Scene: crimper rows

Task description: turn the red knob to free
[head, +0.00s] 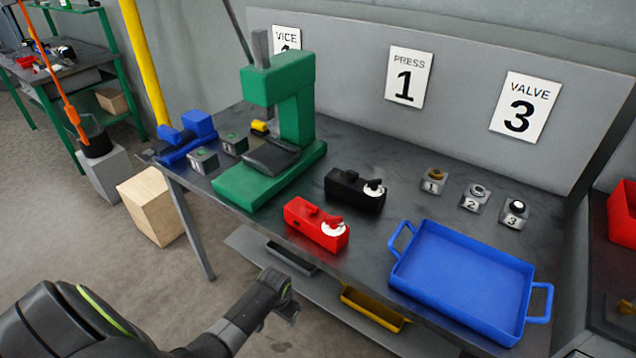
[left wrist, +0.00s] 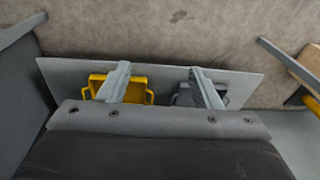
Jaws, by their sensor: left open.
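A red crimper box (head: 312,222) lies on the grey workbench (head: 375,245) near its front edge. A white dial with a small red knob (head: 333,223) sits on its right end; the markings are too small to read. A black crimper box (head: 350,188) with its own white dial stands just behind it. My left gripper (head: 287,304) is open and empty, in front of the bench edge and below the red box, apart from it. In the left wrist view its two fingers (left wrist: 160,86) are spread with nothing between them. My right gripper is not in view.
A green press (head: 290,110) and a blue vice (head: 187,138) stand at the bench's left. A blue tray (head: 400,242) lies at the right, with several numbered valves behind it. A lower shelf with a yellow bin (head: 375,308) lies under the bench, near my left gripper.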

